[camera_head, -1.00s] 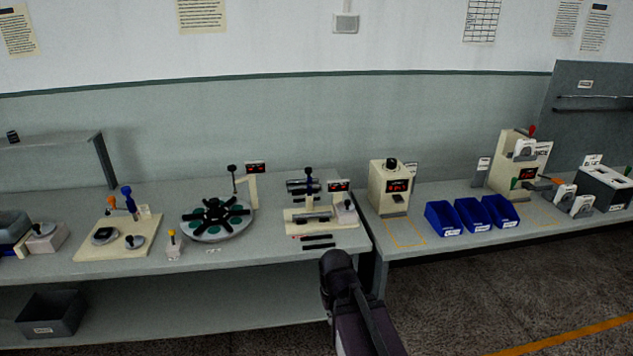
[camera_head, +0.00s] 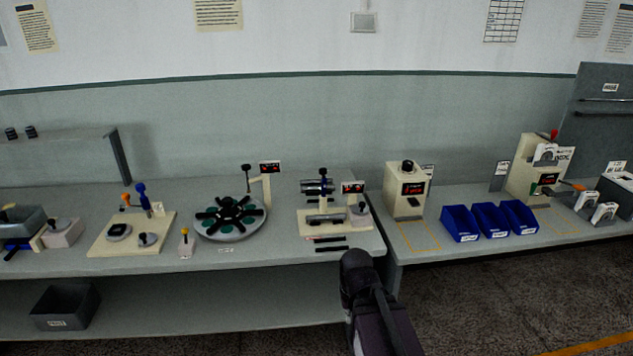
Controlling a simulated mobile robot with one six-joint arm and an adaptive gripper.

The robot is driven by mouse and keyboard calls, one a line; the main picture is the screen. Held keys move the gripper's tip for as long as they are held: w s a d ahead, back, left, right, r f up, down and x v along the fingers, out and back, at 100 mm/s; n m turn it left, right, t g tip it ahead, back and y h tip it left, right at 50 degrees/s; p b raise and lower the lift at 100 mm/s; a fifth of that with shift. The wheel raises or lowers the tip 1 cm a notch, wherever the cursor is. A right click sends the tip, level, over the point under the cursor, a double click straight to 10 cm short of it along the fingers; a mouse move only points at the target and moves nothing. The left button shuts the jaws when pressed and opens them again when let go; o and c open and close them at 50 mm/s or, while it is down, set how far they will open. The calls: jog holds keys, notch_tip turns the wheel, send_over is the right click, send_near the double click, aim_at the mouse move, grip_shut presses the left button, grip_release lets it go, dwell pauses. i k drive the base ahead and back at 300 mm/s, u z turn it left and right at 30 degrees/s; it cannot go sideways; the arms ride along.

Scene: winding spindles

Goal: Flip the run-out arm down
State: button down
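No part is labelled legibly as the run-out arm, so I cannot tell for sure which one it is. A cream spindle fixture (camera_head: 310,232) stands near the right end of the left bench. A dark cylinder (camera_head: 326,219) lies along it, and an upright lever with a dark knob (camera_head: 323,172) rises behind. A small red-digit display (camera_head: 353,187) stands at its right. Another black-knobbed lever (camera_head: 246,168) stands upright behind a round turntable (camera_head: 209,236). A dark link of my own arm rises at the bottom centre, in front of the benches. My gripper's fingers do not show.
A cream box with a display (camera_head: 391,193) and blue bins (camera_head: 461,230) stand on the right bench. A cream board (camera_head: 101,244) with small levers lies left of the turntable. Dark bars lie at the bench's front edge. The floor at the lower right is clear.

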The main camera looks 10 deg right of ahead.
aim_at(322, 171)
jog(key=i, duration=0.95)
